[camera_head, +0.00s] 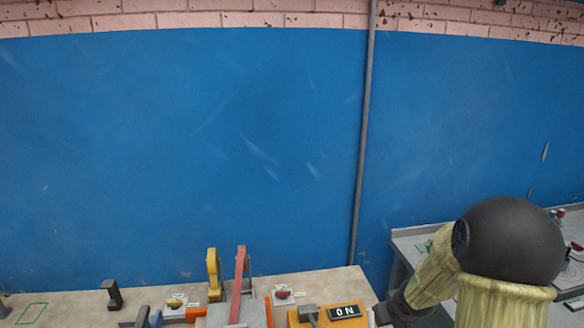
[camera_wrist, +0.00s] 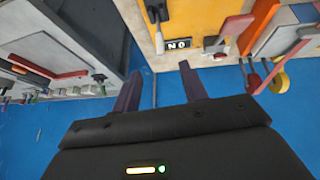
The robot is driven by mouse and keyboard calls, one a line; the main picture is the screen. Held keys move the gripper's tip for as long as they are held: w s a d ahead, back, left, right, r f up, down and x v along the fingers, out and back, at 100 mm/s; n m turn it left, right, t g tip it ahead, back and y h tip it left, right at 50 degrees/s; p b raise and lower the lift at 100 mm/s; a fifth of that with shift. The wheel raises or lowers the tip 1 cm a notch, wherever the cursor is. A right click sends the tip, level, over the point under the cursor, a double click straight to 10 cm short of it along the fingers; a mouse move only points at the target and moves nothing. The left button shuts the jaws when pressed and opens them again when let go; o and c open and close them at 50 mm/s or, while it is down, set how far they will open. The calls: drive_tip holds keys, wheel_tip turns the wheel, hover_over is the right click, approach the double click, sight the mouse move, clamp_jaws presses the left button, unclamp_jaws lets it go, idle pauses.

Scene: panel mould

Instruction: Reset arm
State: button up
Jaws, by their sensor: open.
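My gripper (camera_wrist: 160,72) is open in the wrist view, with its two dark fingers apart and nothing between them. The orange-yellow panel block (camera_head: 298,318) with a black ON label (camera_head: 345,311) is at the bottom of the head view. In the wrist view the block (camera_wrist: 190,12) is above my fingers, apart from them as far as I can tell, with its label (camera_wrist: 178,43) upside down. A grey lever (camera_head: 309,311) stands on the block. My arm is at the lower right of the head view; the fingers are hidden there.
A red lever (camera_head: 239,285) and a yellow one (camera_head: 213,274) rise left of the block. A black post (camera_head: 113,296) stands farther left. A grey bench (camera_head: 408,243) is at the right. A blue wall (camera_head: 180,150) with a vertical pipe (camera_head: 362,150) is behind.

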drive_tip(key=s+a+r+g, duration=0.1)
drive_tip(key=s+a, duration=0.2)
drive_tip(key=s, duration=0.3)
drive_tip(key=s+a+r+m+g, duration=0.1)
drive_tip(key=s+a, duration=0.2)
drive_tip(key=s, duration=0.3)
drive_tip(key=s+a+r+g+b, duration=0.1)
drive_tip(key=s+a, duration=0.2)
drive_tip(key=s, duration=0.3)
drive_tip(key=shift+s+a+r+m, duration=0.25)
drive_tip(key=shift+a+r+m, duration=0.1)
drive_tip(key=shift+m, duration=0.05)
